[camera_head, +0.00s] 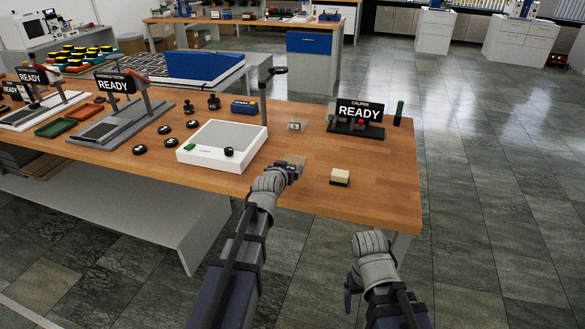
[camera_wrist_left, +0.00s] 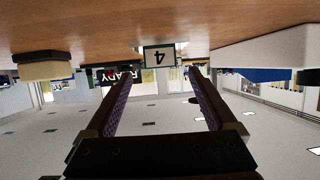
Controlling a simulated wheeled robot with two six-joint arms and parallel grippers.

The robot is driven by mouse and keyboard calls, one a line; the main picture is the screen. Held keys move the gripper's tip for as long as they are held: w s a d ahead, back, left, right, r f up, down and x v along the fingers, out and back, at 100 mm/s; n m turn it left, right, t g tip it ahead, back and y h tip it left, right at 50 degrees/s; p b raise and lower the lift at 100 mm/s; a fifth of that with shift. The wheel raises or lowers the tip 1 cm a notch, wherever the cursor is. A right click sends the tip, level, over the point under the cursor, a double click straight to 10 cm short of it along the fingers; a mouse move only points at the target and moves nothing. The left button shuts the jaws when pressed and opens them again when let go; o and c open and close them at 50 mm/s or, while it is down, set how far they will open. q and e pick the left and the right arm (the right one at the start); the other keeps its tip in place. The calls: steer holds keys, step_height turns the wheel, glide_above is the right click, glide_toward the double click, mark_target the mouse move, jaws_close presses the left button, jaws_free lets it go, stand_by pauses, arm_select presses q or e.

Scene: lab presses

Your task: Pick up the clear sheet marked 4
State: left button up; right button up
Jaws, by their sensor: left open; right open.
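A small white card marked 4, with a dark edge (camera_wrist_left: 159,55), shows upside down in the left wrist view, in line with the gap between my left fingers and beyond their tips. In the head view a small pale tag (camera_head: 294,126) stands ahead of my left gripper; its digit is too small to read. A faint clear patch (camera_head: 296,160) lies by the fingertips. My left gripper (camera_head: 292,171) is open and empty above the table; its fingers also show in the wrist view (camera_wrist_left: 160,75). My right gripper (camera_head: 350,290) is open, off the table's front edge.
A white boxy device (camera_head: 222,146) stands left of my left gripper. A beige block on a dark base (camera_head: 340,177) is to its right. A caliper stand with a READY sign (camera_head: 358,112) is behind. Black round weights (camera_head: 164,129) lie further left.

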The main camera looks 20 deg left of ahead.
mark_target(289, 165)
arm_select(q)
steer(key=b+x, duration=0.2)
steer(key=x, duration=0.3)
steer(key=shift+a+f, duration=0.1)
steer(key=shift+f, duration=0.1)
steer(key=shift+s, duration=0.1)
steer(key=shift+c, duration=0.6)
jaws_close()
